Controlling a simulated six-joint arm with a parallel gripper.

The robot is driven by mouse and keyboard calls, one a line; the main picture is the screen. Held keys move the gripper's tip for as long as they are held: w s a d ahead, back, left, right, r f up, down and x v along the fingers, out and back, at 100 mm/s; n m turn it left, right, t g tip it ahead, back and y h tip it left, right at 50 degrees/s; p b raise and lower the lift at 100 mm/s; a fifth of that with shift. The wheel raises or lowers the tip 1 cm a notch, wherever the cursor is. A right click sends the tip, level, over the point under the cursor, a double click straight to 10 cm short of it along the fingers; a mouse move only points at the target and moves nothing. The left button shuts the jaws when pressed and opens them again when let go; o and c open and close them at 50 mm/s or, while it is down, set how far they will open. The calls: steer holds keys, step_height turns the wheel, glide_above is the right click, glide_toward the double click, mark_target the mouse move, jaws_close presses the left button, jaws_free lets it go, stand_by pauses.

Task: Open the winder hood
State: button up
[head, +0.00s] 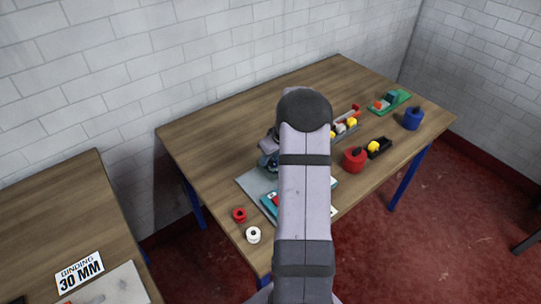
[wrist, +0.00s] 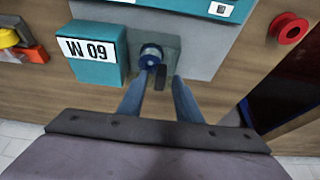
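A teal box labelled "W 09" (wrist: 95,50) stands at the left in the wrist view. Beside it is a grey block (wrist: 172,50) with a round blue knob (wrist: 150,55) and a short dark piece by the knob. I cannot tell which part is the winder hood. My gripper (wrist: 160,84) has its two fingers apart, with the tips close to the grey block, one on either side of the dark piece; contact cannot be told. In the head view my gripper (head: 268,160) is partly hidden behind my arm, as is most of the winder area.
A grey mat (head: 253,184) lies on the wooden table with a teal item (head: 268,208) on it. Red (head: 239,215) and white (head: 253,235) spools stand near the left edge. A red pot (head: 354,159), a blue pot (head: 413,118) and a green tray (head: 389,102) are at the right.

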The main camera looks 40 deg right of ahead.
jaws_close()
steer(key=a+b, duration=0.3)
steer(key=a, duration=0.5)
steer(key=shift+a, duration=0.15)
jaws_free()
steer(key=b+v, duration=0.2)
steer(key=v, duration=0.5)
steer(key=shift+r, duration=0.15)
